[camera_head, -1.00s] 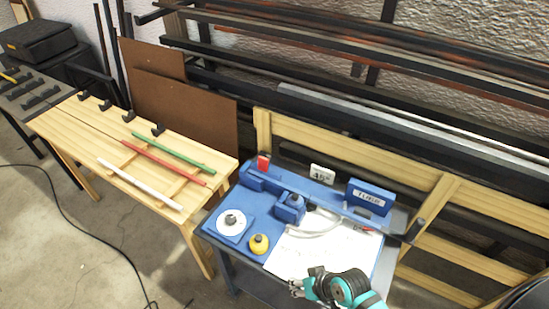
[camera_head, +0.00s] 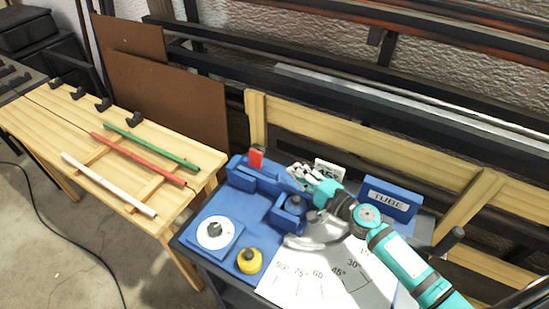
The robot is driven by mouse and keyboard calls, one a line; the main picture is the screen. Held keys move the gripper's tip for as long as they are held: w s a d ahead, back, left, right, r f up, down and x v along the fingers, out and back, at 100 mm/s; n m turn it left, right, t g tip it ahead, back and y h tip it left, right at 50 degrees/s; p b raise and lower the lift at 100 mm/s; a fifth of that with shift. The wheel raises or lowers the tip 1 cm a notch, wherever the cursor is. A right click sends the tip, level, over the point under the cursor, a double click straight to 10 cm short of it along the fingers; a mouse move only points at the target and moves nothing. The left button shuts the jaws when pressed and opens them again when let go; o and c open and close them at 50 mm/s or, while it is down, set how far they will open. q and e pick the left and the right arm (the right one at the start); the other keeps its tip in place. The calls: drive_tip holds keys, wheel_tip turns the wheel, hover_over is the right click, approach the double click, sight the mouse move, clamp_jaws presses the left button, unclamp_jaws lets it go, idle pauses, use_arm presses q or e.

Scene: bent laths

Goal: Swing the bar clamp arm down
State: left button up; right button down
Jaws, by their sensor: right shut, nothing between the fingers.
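A blue bending fixture (camera_head: 233,192) sits on the bench. A short red-tipped piece (camera_head: 256,158), which looks like the clamp arm, stands upright at the fixture's far left end. My right gripper (camera_head: 297,173) is shut and empty, above the fixture's back rail, to the right of the red piece and apart from it. My right arm reaches in from the lower right and hides part of the rail and the angle sheet. A blue block with a dark knob (camera_head: 292,206) lies just below the gripper. My left gripper is not in view.
A blue TUBE box (camera_head: 388,199) and a partly hidden white label (camera_head: 328,169) stand behind my arm. A white disc (camera_head: 216,232) and a yellow knob (camera_head: 249,260) are at the front left. White, red (camera_head: 138,160) and green rods lie on the wooden table (camera_head: 192,158).

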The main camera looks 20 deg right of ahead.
sight(258, 156)
drive_tip(key=shift+w+d+f, duration=0.25)
drive_tip(key=x, duration=1)
drive_tip(key=shift+p, duration=0.4)
